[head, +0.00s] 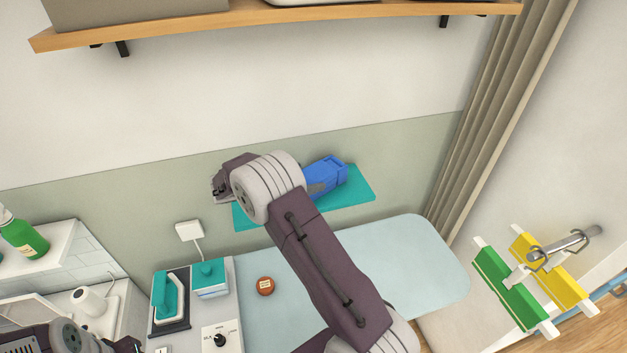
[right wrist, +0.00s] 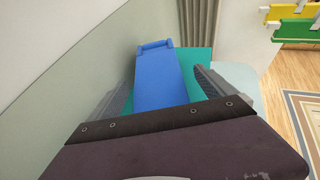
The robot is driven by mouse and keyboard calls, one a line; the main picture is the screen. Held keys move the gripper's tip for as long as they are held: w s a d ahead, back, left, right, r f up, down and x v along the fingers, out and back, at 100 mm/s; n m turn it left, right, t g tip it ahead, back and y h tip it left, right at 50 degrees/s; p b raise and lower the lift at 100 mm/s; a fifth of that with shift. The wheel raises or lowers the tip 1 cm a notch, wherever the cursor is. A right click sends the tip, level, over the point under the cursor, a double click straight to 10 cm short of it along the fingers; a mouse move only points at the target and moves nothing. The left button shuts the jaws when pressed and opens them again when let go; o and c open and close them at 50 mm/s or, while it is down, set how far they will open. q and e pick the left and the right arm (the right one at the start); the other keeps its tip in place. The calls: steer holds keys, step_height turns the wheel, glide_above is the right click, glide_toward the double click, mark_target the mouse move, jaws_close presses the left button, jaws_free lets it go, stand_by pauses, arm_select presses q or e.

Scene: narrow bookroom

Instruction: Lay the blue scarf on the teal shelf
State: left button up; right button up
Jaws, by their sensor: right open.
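The blue scarf (head: 328,174) is a folded, long bundle over the teal shelf (head: 358,190) on the back wall. It appears to lie on the shelf; its underside is hidden. My right gripper (head: 316,186) is at the scarf's near end, partly hidden behind my wrist. In the right wrist view the scarf (right wrist: 160,75) lies between the spread fingers of my right gripper (right wrist: 164,88), with the teal shelf (right wrist: 200,62) beneath. The jaws are open. My left arm shows at the bottom left of the head view, but its jaws cannot be made out.
A wooden shelf (head: 300,20) runs above. Below are a light-blue padded board (head: 420,265), an iron (head: 168,300), a teal-topped box (head: 210,280) and a small brown round thing (head: 265,285). A curtain (head: 500,130) and hanging green (head: 508,288) and yellow (head: 550,270) pieces stand right.

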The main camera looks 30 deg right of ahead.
arm_select(q)
step_height(320, 180, down, 3)
steer(key=shift+s+a+f+b, duration=0.1)
steer(key=shift+f+b, duration=0.1)
steer(key=shift+b, duration=1)
arm_select(e)
steer(key=v, duration=0.8)
steer(key=shift+a, duration=0.1)
steer(key=shift+s, duration=0.15)
